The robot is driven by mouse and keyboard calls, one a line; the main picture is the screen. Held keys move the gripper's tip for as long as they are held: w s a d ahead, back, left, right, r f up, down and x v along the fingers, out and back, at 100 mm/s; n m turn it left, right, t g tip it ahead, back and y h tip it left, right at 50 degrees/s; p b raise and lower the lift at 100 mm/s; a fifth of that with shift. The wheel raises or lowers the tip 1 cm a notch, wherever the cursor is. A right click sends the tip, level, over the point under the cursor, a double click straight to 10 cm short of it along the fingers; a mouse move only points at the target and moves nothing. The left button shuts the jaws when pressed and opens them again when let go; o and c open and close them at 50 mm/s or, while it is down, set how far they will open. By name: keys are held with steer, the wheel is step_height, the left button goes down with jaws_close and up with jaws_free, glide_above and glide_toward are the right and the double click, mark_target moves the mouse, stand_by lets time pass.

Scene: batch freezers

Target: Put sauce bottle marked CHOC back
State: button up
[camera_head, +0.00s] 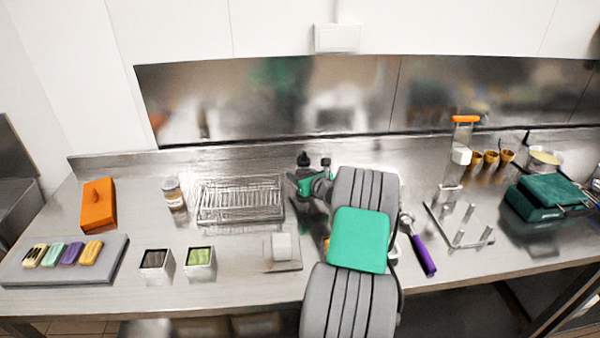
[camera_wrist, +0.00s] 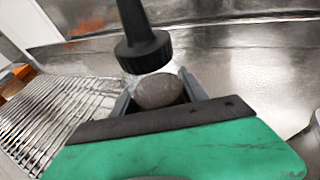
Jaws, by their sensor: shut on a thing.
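A bottle with a dark pointed nozzle cap (camera_head: 304,158) is held upright by my gripper (camera_head: 304,183), near the back of the steel counter and just right of the wire rack. In the wrist view the dark cap (camera_wrist: 144,52) rises above my gripper (camera_wrist: 157,92), which is shut on the bottle. A greyish-brown rounded surface shows between the fingers. The rest of the bottle is hidden by the gripper, no marking can be read, and I cannot tell whether its base touches the counter.
The wire rack (camera_head: 240,215) lies left of the bottle, with a labelled jar (camera_head: 175,197) beyond it. Right of my arm are a purple-handled tool (camera_head: 419,248), a pegged stand (camera_head: 440,224) and a green case (camera_head: 540,200). The steel backsplash (camera_head: 270,95) stands behind.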

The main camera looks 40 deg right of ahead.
steer(key=shift+f, duration=0.15)
steer(key=o, duration=1.6)
steer(key=shift+c, duration=0.2)
steer(key=shift+r, duration=0.3)
steer(key=b+v, duration=0.2)
steer(key=v, duration=1)
steer(key=shift+f, duration=0.15)
